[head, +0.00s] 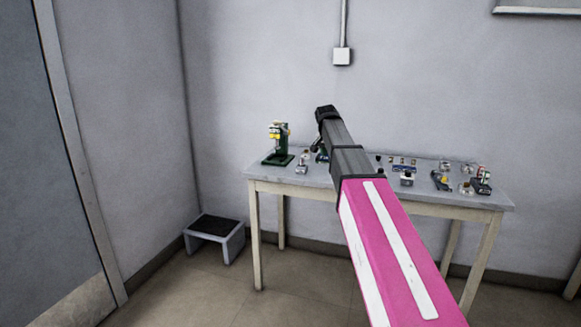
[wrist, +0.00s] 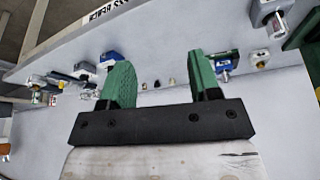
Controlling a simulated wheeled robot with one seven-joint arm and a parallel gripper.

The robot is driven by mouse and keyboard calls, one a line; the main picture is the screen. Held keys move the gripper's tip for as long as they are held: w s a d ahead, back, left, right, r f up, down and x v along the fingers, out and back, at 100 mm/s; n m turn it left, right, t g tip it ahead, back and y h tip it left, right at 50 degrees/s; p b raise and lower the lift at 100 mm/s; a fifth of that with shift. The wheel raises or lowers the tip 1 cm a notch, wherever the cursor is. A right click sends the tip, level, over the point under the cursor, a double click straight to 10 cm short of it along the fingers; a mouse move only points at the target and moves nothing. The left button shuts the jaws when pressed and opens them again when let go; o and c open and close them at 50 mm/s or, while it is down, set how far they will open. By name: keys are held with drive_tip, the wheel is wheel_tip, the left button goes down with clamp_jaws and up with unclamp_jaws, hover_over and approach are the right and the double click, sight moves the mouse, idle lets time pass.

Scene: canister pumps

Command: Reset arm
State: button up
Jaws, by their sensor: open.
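My gripper (wrist: 158,72) is open in the wrist view, with its two green fingers apart and nothing held between them. Several small items lie on the table beyond the fingers, apart from them. In the head view my pink and grey arm reaches over the table (head: 262,180) and hides its middle. Only a small green part shows beside the arm there, so the gripper is mostly hidden. The table top also shows in the wrist view (wrist: 160,120).
A green stand-like device (head: 277,145) stands at the table's left end. Several small parts, including a blue-based one (head: 406,178), lie on the right half. A low step stool (head: 214,237) is on the floor at left. A wall box (head: 342,56) is above the table.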

drive_tip(key=s+d+f+n+g, duration=0.1)
drive_tip(key=s+f, duration=0.4)
drive_tip(key=f, duration=0.3)
drive_tip(key=s+f+n+y, duration=0.1)
drive_tip(key=s+f, duration=0.4)
drive_tip(key=f, duration=0.3)
drive_tip(key=s+d+f+n+g, duration=0.1)
drive_tip(key=s+f, duration=0.4)
drive_tip(key=f, duration=0.3)
drive_tip(key=s+f+n+g+y, duration=0.1)
drive_tip(key=s+f+n, duration=0.2)
drive_tip(key=s+f, duration=1.2)
drive_tip(key=s, duration=0.2)
drive_tip(key=shift+s+d, duration=0.15)
drive_tip(key=shift+s, duration=0.25)
